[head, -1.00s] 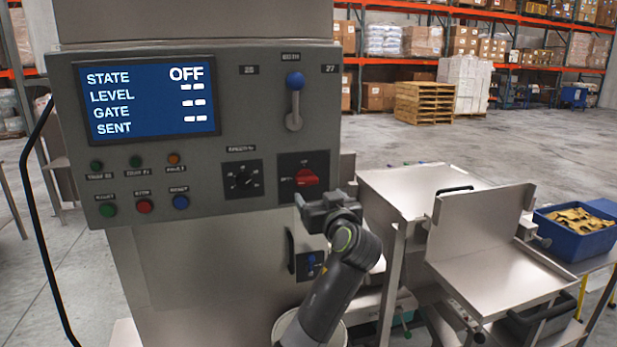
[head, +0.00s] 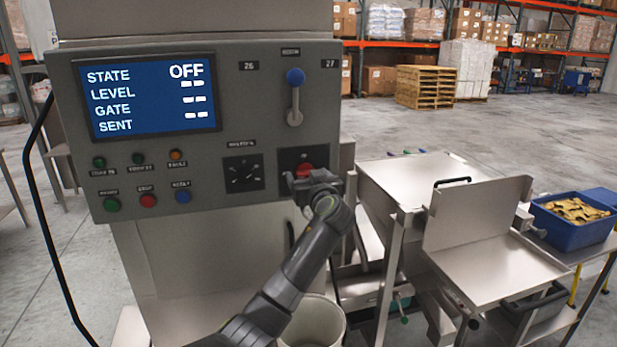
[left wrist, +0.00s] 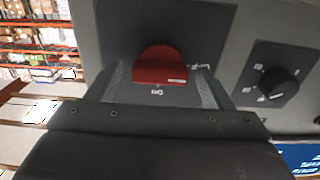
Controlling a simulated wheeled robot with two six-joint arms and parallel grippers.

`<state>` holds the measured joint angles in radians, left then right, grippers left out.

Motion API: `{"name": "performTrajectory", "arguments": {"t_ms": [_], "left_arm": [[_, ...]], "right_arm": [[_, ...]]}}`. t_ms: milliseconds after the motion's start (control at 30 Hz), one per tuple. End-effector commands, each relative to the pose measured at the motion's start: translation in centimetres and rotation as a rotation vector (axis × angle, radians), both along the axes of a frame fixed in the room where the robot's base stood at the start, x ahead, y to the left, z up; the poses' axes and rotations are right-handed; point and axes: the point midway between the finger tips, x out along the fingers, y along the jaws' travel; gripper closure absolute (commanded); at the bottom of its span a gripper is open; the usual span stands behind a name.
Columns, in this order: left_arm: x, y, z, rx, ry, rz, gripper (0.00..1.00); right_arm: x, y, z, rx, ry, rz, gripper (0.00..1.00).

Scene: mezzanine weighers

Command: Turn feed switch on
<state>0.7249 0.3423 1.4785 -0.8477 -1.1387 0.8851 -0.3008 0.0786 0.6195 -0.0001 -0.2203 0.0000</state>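The red feed switch (head: 305,168) is a rotary knob on a dark plate at the lower right of the grey control panel (head: 225,100). My left gripper (head: 312,183) is in front of it and hides its lower part. In the left wrist view the red knob (left wrist: 160,66) shows between my two spread fingers (left wrist: 162,88), with a gap to each side; the lettering "ON" is below it. Whether the fingertips reach past the knob's face I cannot tell. The blue screen (head: 150,97) reads STATE OFF. My right gripper is not in view.
A black dial (head: 242,174) sits left of the switch, and a blue-tipped lever (head: 295,98) above it. Coloured buttons (head: 147,201) line the panel's lower left. Steel tables (head: 410,178) and a blue bin (head: 572,234) stand to the right. A pale bucket (head: 318,322) is below my arm.

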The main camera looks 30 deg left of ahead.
Motion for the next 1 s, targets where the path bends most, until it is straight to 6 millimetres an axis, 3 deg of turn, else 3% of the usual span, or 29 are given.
{"name": "performTrajectory", "arguments": {"t_ms": [33,333,667,1000], "left_arm": [[-0.01,-0.02,0.00,0.000,0.000,0.000,0.32],[-0.02,-0.04,-0.01,0.000,0.000,0.000,0.70],[0.00,-0.05,-0.03,0.032,0.039,0.000,0.70],[0.03,-0.07,0.00,0.188,0.221,0.000,0.70]], "right_arm": [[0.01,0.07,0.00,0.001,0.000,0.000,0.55],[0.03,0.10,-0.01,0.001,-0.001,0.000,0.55],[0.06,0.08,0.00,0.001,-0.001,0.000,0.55],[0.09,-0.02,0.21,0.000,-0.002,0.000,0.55]]}}
